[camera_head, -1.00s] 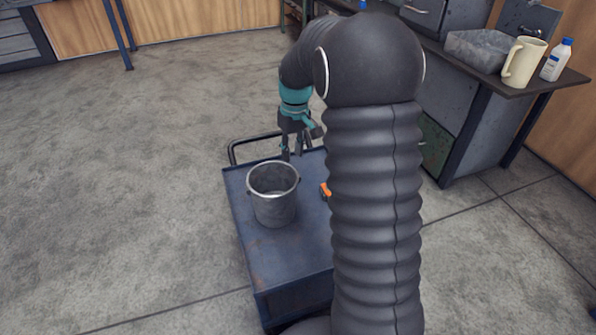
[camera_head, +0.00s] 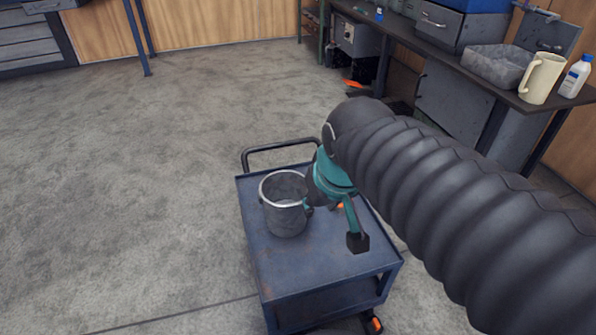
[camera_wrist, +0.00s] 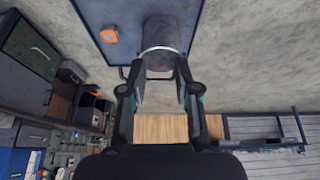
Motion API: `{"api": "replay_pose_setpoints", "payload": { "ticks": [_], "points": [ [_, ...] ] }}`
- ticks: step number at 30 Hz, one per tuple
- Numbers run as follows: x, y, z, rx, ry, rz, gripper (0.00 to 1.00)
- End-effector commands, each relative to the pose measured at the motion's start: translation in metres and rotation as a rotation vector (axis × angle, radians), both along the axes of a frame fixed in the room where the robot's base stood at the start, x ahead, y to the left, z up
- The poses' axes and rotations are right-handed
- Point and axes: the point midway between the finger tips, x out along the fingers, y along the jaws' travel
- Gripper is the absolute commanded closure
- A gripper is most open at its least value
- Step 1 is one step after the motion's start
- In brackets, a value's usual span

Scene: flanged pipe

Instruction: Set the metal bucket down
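The grey metal bucket (camera_head: 284,218) stands upright on the top of a blue cart (camera_head: 290,268), towards its left side. It also shows at the top middle of the wrist view (camera_wrist: 162,35). My gripper (camera_head: 333,226) is just right of the bucket, with its fingers spread wide and nothing held. One finger is close to the bucket's right side and the other is out over the bare cart top. In the wrist view my gripper (camera_wrist: 158,76) has the bucket's rim just beyond its fingertips. I cannot tell whether a finger touches the bucket.
A small orange object (camera_wrist: 108,35) lies on the cart, mostly hidden behind my gripper in the head view. A black handle (camera_head: 280,147) rises at the cart's far end. A workbench at right holds a grey bin (camera_head: 497,66), a cream jug (camera_head: 541,78) and a white bottle (camera_head: 575,77). Floor at left is clear.

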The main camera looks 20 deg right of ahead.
Motion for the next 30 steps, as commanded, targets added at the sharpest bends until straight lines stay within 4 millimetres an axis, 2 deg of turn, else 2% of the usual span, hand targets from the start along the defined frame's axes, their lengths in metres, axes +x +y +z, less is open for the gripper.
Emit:
{"api": "replay_pose_setpoints", "payload": {
  "ticks": [1,3,9,30],
  "points": [
    [-0.012,0.001,-0.002,0.004,-0.022,-0.009,0.69],
    [-0.023,0.002,-0.005,0.01,-0.043,-0.021,0.69],
    [-0.038,0.004,-0.01,0.019,-0.071,-0.038,0.69],
    [-0.039,0.004,-0.01,0.02,-0.071,-0.04,0.69]
  ]
}}
